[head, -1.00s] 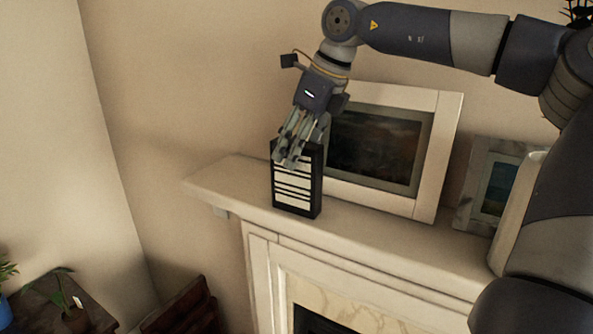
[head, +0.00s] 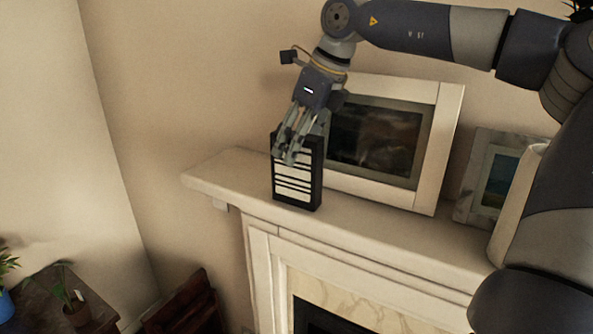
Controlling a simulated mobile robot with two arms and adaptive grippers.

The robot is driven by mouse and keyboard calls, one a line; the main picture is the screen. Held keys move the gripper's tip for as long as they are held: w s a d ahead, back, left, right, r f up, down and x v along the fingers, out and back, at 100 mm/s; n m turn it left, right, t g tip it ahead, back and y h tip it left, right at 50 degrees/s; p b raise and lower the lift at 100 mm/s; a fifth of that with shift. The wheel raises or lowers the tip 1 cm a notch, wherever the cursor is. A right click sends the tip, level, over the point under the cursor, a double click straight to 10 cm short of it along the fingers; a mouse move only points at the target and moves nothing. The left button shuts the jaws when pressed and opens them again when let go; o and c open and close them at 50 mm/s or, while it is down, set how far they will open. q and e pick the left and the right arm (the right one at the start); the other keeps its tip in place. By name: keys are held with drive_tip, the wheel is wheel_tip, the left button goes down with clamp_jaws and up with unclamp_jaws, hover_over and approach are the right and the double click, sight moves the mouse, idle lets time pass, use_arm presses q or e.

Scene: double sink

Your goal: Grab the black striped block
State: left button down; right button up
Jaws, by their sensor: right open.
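The black striped block (head: 297,187) is a black upright box with white stripes on its front. It stands on the light mantel shelf (head: 236,174) of a fireplace, in the middle of the head view. My right gripper (head: 290,158) points down at the block's upper part, with its fingers covering part of the block's top and front. The gripper is open. I cannot tell whether the fingers touch the block. My left gripper is not in view.
A large white-framed picture (head: 438,150) leans on the wall right behind the block. A smaller grey-framed picture (head: 467,206) stands farther right. The shelf is free left of the block. A potted plant (head: 75,310) sits on a dark table at lower left.

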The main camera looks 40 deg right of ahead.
clamp_jaws()
